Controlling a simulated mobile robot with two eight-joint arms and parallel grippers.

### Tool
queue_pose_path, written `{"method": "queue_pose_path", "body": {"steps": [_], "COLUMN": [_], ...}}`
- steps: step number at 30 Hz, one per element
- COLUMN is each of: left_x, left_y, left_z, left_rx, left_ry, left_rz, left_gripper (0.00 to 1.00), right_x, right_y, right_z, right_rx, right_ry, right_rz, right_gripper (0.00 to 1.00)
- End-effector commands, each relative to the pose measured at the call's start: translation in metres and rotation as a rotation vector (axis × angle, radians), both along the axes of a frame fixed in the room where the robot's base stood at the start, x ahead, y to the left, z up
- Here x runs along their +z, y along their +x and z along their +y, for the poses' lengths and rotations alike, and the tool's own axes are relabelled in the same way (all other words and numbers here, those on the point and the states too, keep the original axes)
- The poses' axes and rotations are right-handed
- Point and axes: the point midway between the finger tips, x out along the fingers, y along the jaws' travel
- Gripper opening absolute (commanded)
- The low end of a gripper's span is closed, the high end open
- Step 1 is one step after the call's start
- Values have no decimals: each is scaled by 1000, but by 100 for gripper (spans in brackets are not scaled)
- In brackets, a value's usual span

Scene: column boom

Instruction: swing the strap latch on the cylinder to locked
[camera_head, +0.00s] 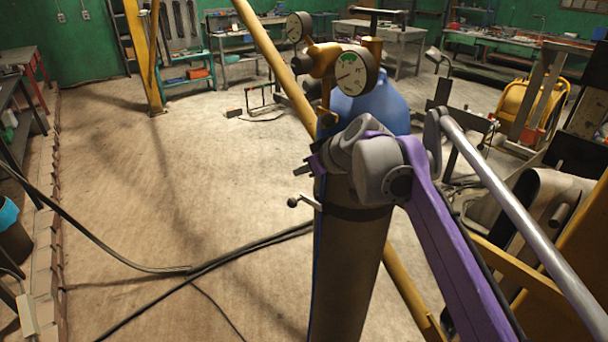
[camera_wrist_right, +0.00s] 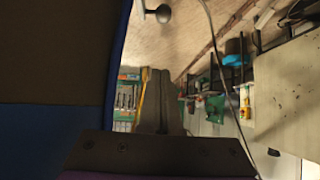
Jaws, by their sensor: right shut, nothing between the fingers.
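The cylinder (camera_head: 345,260) stands upright in the centre of the head view, dark brown below and blue at its shoulder. A dark strap (camera_head: 358,212) runs around it. The strap latch's short light lever (camera_head: 308,202) sticks out to the left and ends in a black ball knob (camera_head: 292,202). The knob also shows at the top of the right wrist view (camera_wrist_right: 163,13). My right gripper (camera_head: 305,169) is shut and empty beside the cylinder's left side, above the lever and apart from it. Its fingers (camera_wrist_right: 155,85) show together in the wrist view. My left gripper is not in view.
Two gauges (camera_head: 356,72) and a brass regulator top the cylinder. A yellow boom (camera_head: 275,62) slants behind it. Black cables (camera_head: 190,270) cross the floor. Machinery crowds the right side; the floor to the left is mostly open.

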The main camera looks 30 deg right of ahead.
Motion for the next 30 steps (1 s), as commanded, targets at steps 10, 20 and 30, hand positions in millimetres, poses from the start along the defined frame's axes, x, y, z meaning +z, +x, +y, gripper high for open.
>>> {"method": "queue_pose_path", "body": {"steps": [10, 20, 30], "left_x": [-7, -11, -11], "left_y": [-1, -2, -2], "left_z": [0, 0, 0], "left_rx": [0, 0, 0], "left_ry": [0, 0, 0], "left_rz": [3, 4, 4], "left_gripper": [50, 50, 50], "right_x": [-48, -81, -83], "right_y": [58, 39, 38], "right_z": [5, 3, 3], "right_rx": [3, -1, -1], "right_ry": [0, -1, -1], "right_rz": [0, 0, 0], "right_gripper": [0, 0, 0]}}
